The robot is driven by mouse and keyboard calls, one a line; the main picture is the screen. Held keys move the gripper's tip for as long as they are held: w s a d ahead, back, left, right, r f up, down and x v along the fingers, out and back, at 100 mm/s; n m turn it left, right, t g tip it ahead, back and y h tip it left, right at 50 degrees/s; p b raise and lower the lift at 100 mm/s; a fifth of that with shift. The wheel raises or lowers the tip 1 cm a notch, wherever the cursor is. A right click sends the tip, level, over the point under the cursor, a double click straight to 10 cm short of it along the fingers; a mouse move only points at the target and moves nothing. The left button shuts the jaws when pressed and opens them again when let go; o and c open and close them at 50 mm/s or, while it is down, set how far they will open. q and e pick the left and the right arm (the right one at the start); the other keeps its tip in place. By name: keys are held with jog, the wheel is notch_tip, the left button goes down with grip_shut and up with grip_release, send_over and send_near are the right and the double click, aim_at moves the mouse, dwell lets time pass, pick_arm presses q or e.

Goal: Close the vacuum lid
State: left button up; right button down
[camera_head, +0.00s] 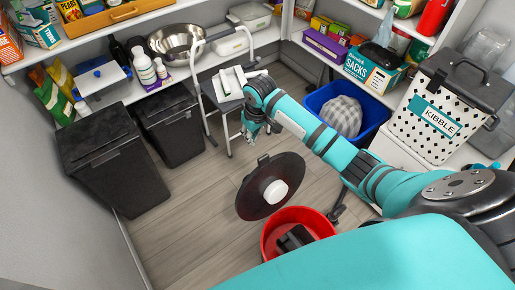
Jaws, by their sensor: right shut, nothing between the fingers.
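The vacuum has a red round body (270,240) on the floor near the bottom middle, with dark parts inside its open top. Its black round lid (250,200), with a white round piece at the middle, stands open and tilted at the far side of the body. My teal arm and base cover the near part of the body. My right gripper (259,131) is shut and empty, pointing down beyond the lid and apart from it in the picture. My left gripper is out of view.
A grey step stool (208,107) stands behind my right gripper. Black bins (113,165) line the left wall. A blue bin (373,107) with a grey bag sits to the right, near a kibble container (437,146). The wood floor (190,220) left of the vacuum is clear.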

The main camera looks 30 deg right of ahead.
jog(key=w+d+f+b, duration=0.1)
jog(key=w+f, duration=0.2)
jog(key=f, duration=0.5)
jog(key=shift+s+d+r+p, duration=0.2)
jog(key=shift+s+p, duration=0.25)
jog(key=shift+s, duration=0.5)
jog(key=shift+s+d+r+p, duration=0.15)
jog(key=shift+s+p, duration=0.25)
jog(key=shift+s, duration=0.5)
jog(key=shift+s, duration=0.1)
